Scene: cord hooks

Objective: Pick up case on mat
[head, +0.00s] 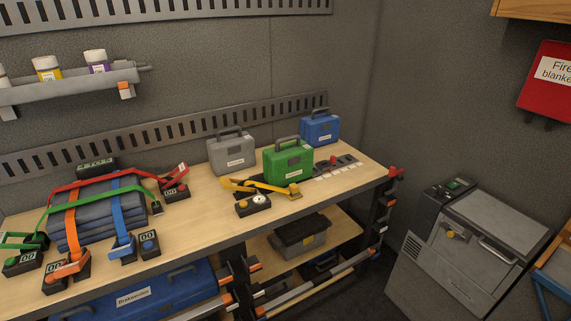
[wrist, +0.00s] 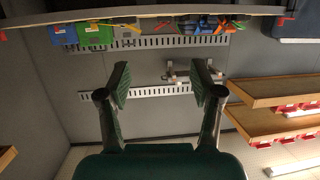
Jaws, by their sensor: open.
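A green case (head: 288,161) with a handle on top stands upright on the workbench, and a dark mat (head: 248,193) shows partly at its base. A grey case (head: 231,154) stands to its left and a blue case (head: 320,128) behind it to the right. A yellow strap (head: 262,187) lies in front of the green case. In the wrist view the scene is upside down, with the green case (wrist: 95,36) near the top edge. My gripper (wrist: 161,82) is open and empty, well apart from the cases. It is not visible in the head view.
A blue stack with red, green, orange and blue straps (head: 95,212) fills the bench's left part. A small dial box (head: 253,205) sits at the bench front. A grey machine (head: 468,250) stands right of the bench.

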